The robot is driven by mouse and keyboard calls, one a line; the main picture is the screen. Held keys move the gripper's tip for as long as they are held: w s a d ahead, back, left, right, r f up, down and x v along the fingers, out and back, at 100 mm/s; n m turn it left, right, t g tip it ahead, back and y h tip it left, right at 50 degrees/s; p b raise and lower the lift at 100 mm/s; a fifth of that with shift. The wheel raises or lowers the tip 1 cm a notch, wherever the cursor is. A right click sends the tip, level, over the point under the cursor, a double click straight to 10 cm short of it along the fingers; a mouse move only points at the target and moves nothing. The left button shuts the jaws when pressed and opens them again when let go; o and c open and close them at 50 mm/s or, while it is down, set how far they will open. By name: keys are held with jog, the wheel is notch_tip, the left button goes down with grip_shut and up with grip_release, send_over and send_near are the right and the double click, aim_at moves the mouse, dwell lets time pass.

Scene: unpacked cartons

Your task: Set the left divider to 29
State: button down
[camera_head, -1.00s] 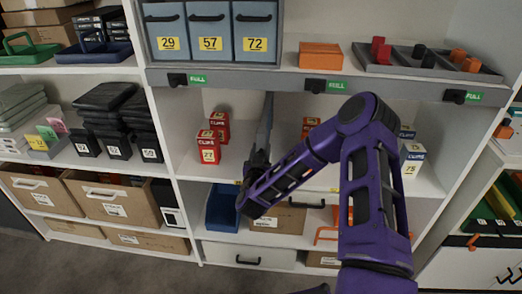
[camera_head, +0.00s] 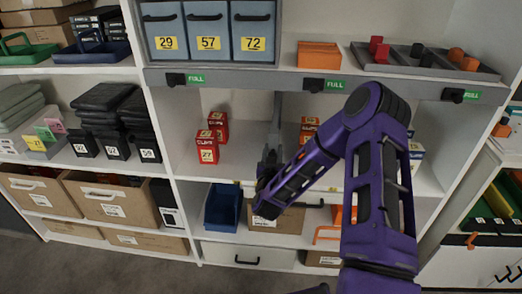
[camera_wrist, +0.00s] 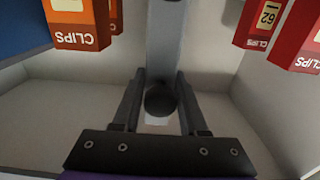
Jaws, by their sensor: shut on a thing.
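The grey upright divider (camera_head: 278,122) stands in the middle shelf bay, between red clip boxes on its left and more boxes on its right. It also shows in the wrist view (camera_wrist: 165,45), running up from between my fingers. My gripper (camera_head: 268,165) is at the divider's front; in the wrist view my gripper (camera_wrist: 160,102) is shut on its dark round knob (camera_wrist: 160,99). My arm hides part of the bay to the right, and I see no second divider clearly. I cannot read a 29 mark on this shelf.
A blue bin (camera_head: 222,207) sits below. Blue drawers (camera_head: 207,30) above are labelled 29, 57 and 72. Bare shelf lies on both sides of the divider.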

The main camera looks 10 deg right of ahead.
jog(key=d, duration=0.2)
jog(key=s+d, duration=0.1)
jog(key=d, duration=0.1)
jog(key=shift+s, duration=0.15)
jog(key=c, duration=0.6)
grip_release()
jog(key=shift+o, duration=0.2)
jog(key=v, duration=1.7)
jog(key=shift+s+p, duration=0.15)
jog(key=shift+p, duration=0.25)
